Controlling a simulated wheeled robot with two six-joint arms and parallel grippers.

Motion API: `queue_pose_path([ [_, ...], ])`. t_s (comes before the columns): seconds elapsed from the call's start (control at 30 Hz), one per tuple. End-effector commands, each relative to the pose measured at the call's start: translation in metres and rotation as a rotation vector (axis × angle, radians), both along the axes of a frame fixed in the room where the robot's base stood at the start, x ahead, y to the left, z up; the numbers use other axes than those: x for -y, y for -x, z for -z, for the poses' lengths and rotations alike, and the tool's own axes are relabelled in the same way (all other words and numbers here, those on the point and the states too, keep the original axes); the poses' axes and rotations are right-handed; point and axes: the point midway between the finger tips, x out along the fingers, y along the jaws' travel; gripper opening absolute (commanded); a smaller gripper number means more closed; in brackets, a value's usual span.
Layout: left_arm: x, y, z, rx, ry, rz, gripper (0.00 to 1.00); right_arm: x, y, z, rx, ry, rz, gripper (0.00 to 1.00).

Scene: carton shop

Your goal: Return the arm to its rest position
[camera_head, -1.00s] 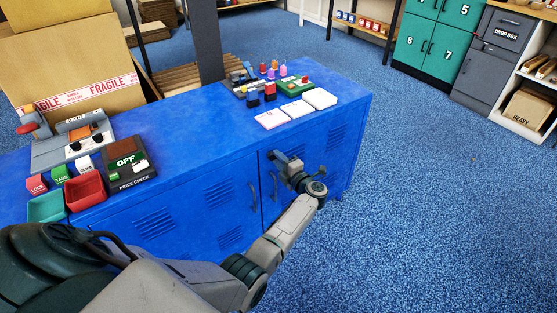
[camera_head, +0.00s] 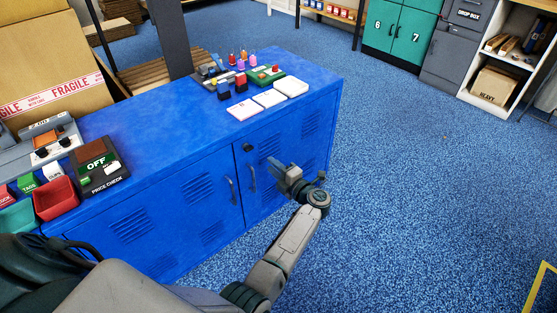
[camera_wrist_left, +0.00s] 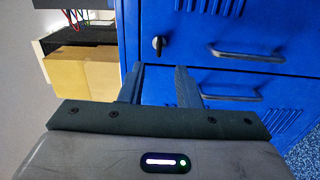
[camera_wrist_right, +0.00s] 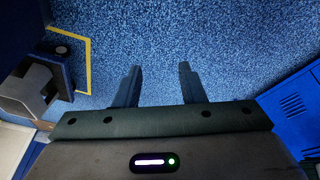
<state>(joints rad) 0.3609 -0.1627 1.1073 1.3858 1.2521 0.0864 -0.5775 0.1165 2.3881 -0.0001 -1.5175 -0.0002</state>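My left gripper (camera_head: 284,174) is in front of the blue cabinet (camera_head: 190,107), near its right-hand door, and looks apart from it. In the left wrist view its two fingers (camera_wrist_left: 160,78) stand apart with nothing between them. A dark round lock (camera_head: 248,148) on the cabinet front shows beyond the fingers in the left wrist view (camera_wrist_left: 158,45), with a dark door handle (camera_wrist_left: 246,54) to its right. My right gripper (camera_wrist_right: 158,80) shows only in the right wrist view, open and empty over the blue carpet. The right arm is out of the head view.
On the cabinet stand a price-check box (camera_head: 100,167), a red bin (camera_head: 56,199), white pads (camera_head: 269,98) and small coloured items. A FRAGILE carton (camera_head: 60,60) is at the left. Clear carpet (camera_head: 430,180) lies to the right, with a yellow floor line (camera_head: 541,287).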

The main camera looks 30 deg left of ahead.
Motion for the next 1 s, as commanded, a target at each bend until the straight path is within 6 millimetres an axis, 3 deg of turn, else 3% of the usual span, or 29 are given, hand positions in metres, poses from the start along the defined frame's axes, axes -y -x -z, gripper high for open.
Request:
queue_pose_path([
  [0.27,-0.001,0.001,0.002,-0.015,-0.020,0.024,0.30,0.001,-0.005,-0.003,0.011,0.003,-0.002,0.36],
  [0.43,0.004,0.006,0.023,-0.148,-0.178,0.234,0.30,0.006,-0.018,0.044,-0.016,-0.001,0.007,0.36],
  [0.57,0.023,0.024,0.068,-0.364,-0.352,0.522,0.30,0.012,-0.020,0.097,-0.045,-0.002,0.016,0.36],
  [0.67,0.042,0.054,0.118,-0.567,-0.460,0.755,0.30,0.017,-0.013,0.139,-0.067,-0.002,0.022,0.36],
  [0.77,0.058,0.101,0.174,-0.791,-0.539,0.985,0.30,0.022,-0.001,0.178,-0.087,-0.003,0.028,0.36],
  [0.9,0.068,0.183,0.243,-1.088,-0.600,1.255,0.30,0.027,0.022,0.221,-0.110,-0.005,0.034,0.36],
  [1.0,0.066,0.249,0.282,-1.292,-0.615,1.419,0.30,0.029,0.042,0.246,-0.126,-0.007,0.038,0.36],
])
